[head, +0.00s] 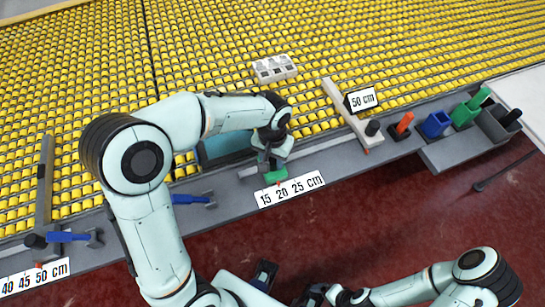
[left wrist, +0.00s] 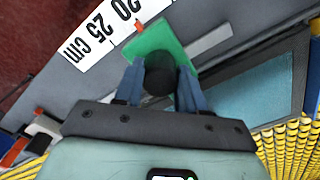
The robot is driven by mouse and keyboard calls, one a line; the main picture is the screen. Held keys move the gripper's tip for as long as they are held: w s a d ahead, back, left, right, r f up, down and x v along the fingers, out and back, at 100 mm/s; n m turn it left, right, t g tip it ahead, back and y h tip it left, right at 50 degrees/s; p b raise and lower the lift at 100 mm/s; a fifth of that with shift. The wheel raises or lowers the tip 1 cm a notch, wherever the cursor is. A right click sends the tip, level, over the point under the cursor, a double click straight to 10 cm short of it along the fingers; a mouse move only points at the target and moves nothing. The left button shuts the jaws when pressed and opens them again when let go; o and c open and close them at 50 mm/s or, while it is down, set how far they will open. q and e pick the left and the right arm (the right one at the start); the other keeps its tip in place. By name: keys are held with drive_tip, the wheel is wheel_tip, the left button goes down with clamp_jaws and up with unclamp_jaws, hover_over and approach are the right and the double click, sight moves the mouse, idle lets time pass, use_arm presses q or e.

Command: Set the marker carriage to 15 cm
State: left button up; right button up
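The marker carriage (head: 275,177) is a small green block on the grey rail, under my left gripper. Its red pointer (head: 280,183) stands at the 20 mark of the white scale label (head: 290,190), which reads 15, 20, 25 cm. The left wrist view shows the green carriage (left wrist: 158,42) and its black knob (left wrist: 160,74). My left gripper (left wrist: 161,75) has its blue fingers on both sides of the knob, apparently touching it. In the head view the wrist hides most of the knob. Dark parts at my right arm's end (head: 316,294) are low in view, with fingers unclear.
A teal panel (head: 224,150) lies beside the carriage. Blue-handled clamps (head: 190,199) sit along the rail to the left. Yellow rollers fill the back.

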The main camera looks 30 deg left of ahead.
use_arm(q)
drive_tip(key=shift+s+a, duration=0.1)
clamp_jaws()
drive_tip(key=shift+s+a, duration=0.2)
drive_tip(key=s+a, duration=0.1)
drive_tip(key=s+a+b, duration=0.1)
drive_tip(key=s, duration=0.1)
drive_tip(key=shift+s+a, duration=0.25)
drive_tip(key=shift+a, duration=0.25)
drive_tip(key=o, duration=0.9)
unclamp_jaws()
drive_tip(key=shift+c, duration=0.2)
drive_tip(key=o, duration=0.3)
drive_tip(key=shift+s, duration=0.2)
drive_tip(key=shift+w, duration=0.1)
